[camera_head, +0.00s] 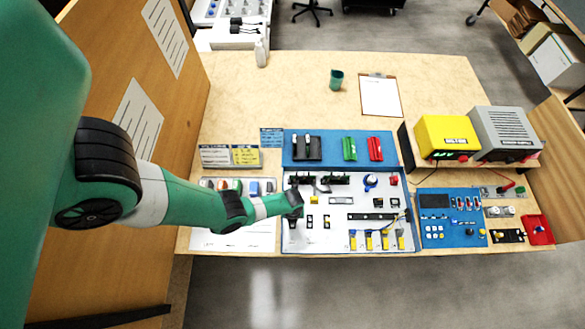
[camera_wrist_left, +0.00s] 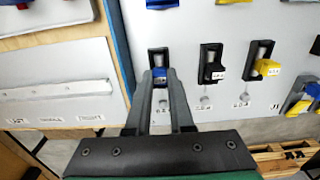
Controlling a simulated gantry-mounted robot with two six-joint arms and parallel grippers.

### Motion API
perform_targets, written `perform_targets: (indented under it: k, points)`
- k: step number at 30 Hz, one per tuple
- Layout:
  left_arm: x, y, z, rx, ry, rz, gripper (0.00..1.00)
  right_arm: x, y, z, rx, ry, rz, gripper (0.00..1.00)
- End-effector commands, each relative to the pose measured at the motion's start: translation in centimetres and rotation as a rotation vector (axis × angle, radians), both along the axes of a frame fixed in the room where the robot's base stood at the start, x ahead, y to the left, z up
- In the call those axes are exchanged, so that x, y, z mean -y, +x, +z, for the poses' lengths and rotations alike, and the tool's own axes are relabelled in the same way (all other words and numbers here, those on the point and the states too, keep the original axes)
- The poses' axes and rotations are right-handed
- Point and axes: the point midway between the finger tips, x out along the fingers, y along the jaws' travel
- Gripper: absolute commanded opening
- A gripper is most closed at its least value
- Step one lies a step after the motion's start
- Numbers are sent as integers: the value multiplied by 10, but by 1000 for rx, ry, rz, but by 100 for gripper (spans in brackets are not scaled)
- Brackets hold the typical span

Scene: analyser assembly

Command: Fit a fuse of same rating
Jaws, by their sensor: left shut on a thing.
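My left gripper (camera_head: 294,208) is over the left part of the white panel (camera_head: 345,232). In the left wrist view its fingers (camera_wrist_left: 160,78) are closed together on a small fuse with a bluish tag (camera_wrist_left: 160,73), mostly hidden between the fingertips. The tips are at the lower end of a black fuse holder (camera_wrist_left: 157,54); I cannot tell whether the fuse is seated in it. My right gripper is not in view.
A blue part (camera_wrist_left: 162,4) lies above the first holder. The panel's blue edge (camera_wrist_left: 116,35) runs close left of the fingers. Green and red parts sit on a blue board (camera_head: 335,157) behind the panel. Yellow and grey instruments (camera_head: 447,134) stand at right. The back table is mostly clear.

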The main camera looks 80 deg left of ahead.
Motion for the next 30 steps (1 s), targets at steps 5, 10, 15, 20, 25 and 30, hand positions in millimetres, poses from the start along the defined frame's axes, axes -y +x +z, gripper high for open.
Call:
perform_targets:
  k: [5,10,15,20,25,30]
  points:
    - [0,0,0,0,0,0,24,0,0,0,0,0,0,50]
    - [0,0,0,0,0,0,55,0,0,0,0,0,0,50]
    - [0,0,0,0,0,0,55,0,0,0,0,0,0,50]
    - [0,0,0,0,0,0,75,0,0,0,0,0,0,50]
    - [0,0,0,-1,0,0,75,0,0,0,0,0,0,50]
    - [0,0,5,-1,0,0,75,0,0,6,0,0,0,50]
